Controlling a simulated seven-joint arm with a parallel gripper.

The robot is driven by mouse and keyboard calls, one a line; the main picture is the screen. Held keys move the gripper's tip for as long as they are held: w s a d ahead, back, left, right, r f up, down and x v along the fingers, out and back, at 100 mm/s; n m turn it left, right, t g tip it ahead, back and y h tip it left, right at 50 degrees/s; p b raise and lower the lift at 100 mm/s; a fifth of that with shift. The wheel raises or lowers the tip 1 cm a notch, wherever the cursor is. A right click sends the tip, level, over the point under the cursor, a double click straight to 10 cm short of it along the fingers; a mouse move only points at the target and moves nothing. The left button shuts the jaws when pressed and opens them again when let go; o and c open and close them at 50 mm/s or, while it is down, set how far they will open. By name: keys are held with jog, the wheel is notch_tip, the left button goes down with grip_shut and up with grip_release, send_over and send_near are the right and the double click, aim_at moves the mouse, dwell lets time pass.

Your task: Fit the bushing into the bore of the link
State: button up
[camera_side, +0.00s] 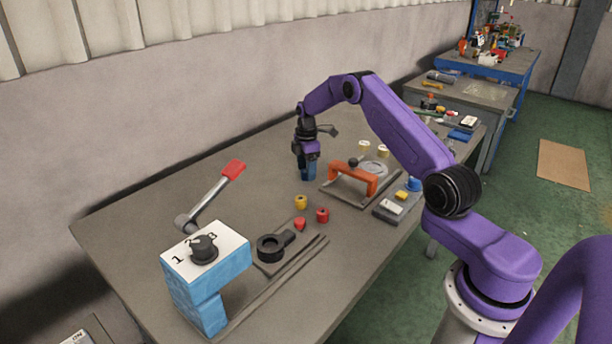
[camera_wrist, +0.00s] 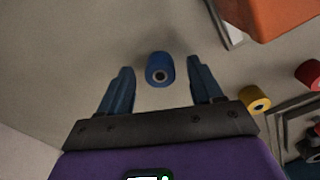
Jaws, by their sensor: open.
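In the wrist view a blue bushing (camera_wrist: 160,69) with a dark central hole stands on the grey table, just ahead of the gap between my two fingertips. My gripper (camera_wrist: 159,73) is open, one blue finger on each side of the bushing's line, and nothing is held. In the side view my gripper (camera_side: 307,176) points down low over the table; the blue bushing cannot be told apart from the blue fingers there. The dark link (camera_side: 266,254) lies flat nearer the camera, with a large ring end around its bore and a narrower end.
A yellow bushing (camera_side: 300,202) and red pieces (camera_side: 322,215) stand between my gripper and the link. An orange handle (camera_side: 354,178) on a plate is right of my gripper. A blue block with a knob (camera_side: 204,249) and a red-tipped lever (camera_side: 233,169) stand at the left.

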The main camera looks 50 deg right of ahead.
jog(key=c, duration=1.2)
grip_shut()
jog(key=shift+r, duration=0.15)
